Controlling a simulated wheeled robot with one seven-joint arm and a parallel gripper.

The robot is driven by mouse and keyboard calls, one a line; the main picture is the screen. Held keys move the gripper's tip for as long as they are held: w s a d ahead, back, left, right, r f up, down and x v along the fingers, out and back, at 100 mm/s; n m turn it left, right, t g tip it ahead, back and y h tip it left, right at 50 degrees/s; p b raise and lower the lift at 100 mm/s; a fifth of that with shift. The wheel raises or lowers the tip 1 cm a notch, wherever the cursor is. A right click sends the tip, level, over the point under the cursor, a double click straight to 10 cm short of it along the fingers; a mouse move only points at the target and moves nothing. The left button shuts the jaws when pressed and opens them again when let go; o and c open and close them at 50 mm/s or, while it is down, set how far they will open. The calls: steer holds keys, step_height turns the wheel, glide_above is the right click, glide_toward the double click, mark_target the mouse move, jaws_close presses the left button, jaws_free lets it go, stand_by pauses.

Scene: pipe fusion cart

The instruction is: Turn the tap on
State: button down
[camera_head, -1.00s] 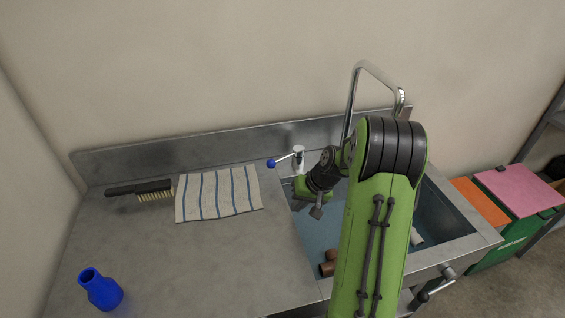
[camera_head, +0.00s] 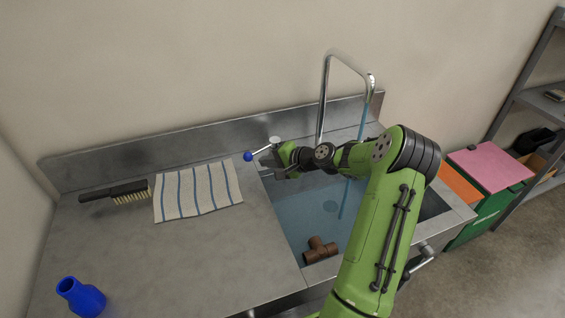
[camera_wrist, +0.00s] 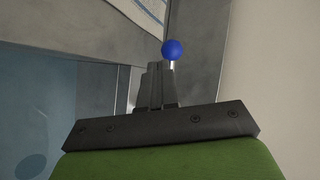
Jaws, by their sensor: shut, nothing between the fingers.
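The tap lever is a thin metal rod with a blue ball (camera_head: 248,156) at its end, beside a short metal tap body (camera_head: 275,142) at the back left of the sink. The ball also shows in the wrist view (camera_wrist: 173,50), just beyond my fingertips. The tall bent spout (camera_head: 324,92) rises behind the sink, and a blue stream of water (camera_head: 362,122) falls from its tip. My gripper (camera_head: 268,168) is shut and empty, close beside the lever. I cannot tell whether it touches the lever. My gripper partly hides the tap body.
The sink (camera_head: 300,215) holds a brown pipe tee (camera_head: 320,250). A striped cloth (camera_head: 200,190), a brush (camera_head: 115,192) and a blue bottle-shaped piece (camera_head: 82,297) lie on the steel counter to the left. Bins with pink (camera_head: 490,164) and orange lids stand at the right.

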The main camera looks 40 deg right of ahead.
mark_target(251, 157)
steer(key=w, duration=0.1)
steer(key=w+a, duration=0.1)
steer(key=shift+w+f, duration=0.2)
steer(key=shift+w, duration=0.2)
steer(key=shift+a, duration=0.1)
steer(key=shift+w+a+r, duration=0.1)
steer(key=shift+w+a, duration=0.1)
steer(key=shift+w, duration=0.15)
steer(key=shift+w+a+p, duration=0.15)
steer(key=shift+w+p, duration=0.2)
steer(key=shift+w, duration=0.1)
steer(key=shift+s, duration=0.2)
